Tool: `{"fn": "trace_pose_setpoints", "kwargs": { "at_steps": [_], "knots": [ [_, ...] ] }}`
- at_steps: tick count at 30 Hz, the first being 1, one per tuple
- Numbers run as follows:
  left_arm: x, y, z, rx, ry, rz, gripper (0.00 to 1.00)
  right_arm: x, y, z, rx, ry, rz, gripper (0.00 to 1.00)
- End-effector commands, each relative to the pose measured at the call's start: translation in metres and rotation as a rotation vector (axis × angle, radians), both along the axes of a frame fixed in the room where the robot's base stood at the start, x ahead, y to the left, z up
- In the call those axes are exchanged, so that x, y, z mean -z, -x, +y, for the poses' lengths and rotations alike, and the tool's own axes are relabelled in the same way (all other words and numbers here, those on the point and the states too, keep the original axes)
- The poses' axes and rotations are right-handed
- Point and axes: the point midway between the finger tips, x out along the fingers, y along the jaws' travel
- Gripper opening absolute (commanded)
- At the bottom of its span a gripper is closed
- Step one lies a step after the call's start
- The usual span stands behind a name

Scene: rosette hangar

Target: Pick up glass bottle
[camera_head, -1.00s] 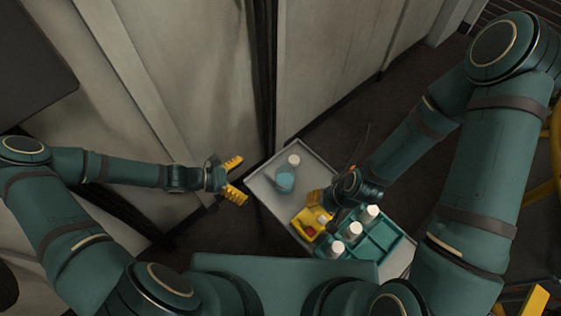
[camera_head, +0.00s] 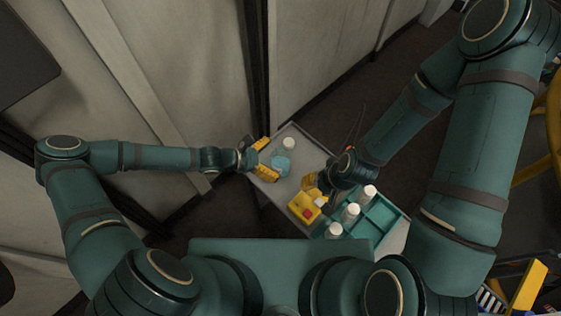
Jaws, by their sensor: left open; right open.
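A clear glass bottle (camera_head: 282,164) with blue contents and a white cap stands on the grey tray-like table top (camera_head: 322,160), near its left edge. My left gripper (camera_head: 270,159) is open, its two yellow fingers at the left side of the bottle with the opening facing it. I cannot tell whether a finger touches the glass. My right gripper (camera_head: 313,185) is open beside a yellow box (camera_head: 301,208); its fingers are partly hidden by its own wrist.
A teal divided rack (camera_head: 383,214) holds white-capped bottles (camera_head: 351,212) at the front right of the table. The yellow box holds a red item and a white item. Pale wall panels (camera_head: 200,70) stand behind my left arm.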

Motion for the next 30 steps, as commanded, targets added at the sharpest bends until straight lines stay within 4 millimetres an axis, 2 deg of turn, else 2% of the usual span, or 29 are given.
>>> {"fn": "trace_pose_setpoints", "kwargs": {
  "at_steps": [3, 6, 14, 15, 20, 22, 30],
  "knots": [
    [0.007, -0.004, -0.016, 0.002, 0.002, 0.000, 1.00, 0.004, 0.001, 0.000, -0.002, 0.000, 0.002, 0.44],
    [0.009, -0.006, -0.022, 0.001, 0.000, -0.001, 1.00, 0.005, 0.002, 0.000, -0.002, 0.000, 0.003, 0.44],
    [0.009, -0.006, -0.024, 0.000, -0.001, -0.001, 1.00, 0.005, 0.002, 0.000, -0.003, 0.000, 0.004, 0.44],
    [0.009, -0.006, -0.024, 0.000, -0.001, -0.001, 0.86, 0.005, 0.002, 0.000, -0.003, 0.000, 0.004, 0.44],
    [0.010, -0.006, -0.024, 0.000, -0.001, -0.001, 0.30, 0.005, 0.002, 0.000, -0.003, 0.000, 0.004, 0.44],
    [0.010, -0.006, -0.024, 0.000, -0.001, -0.001, 0.25, 0.005, 0.002, 0.000, -0.003, 0.000, 0.004, 0.44],
    [0.009, -0.006, -0.024, 0.001, 0.000, -0.001, 0.24, 0.005, 0.002, 0.000, -0.003, 0.000, 0.004, 0.44]
  ]
}}
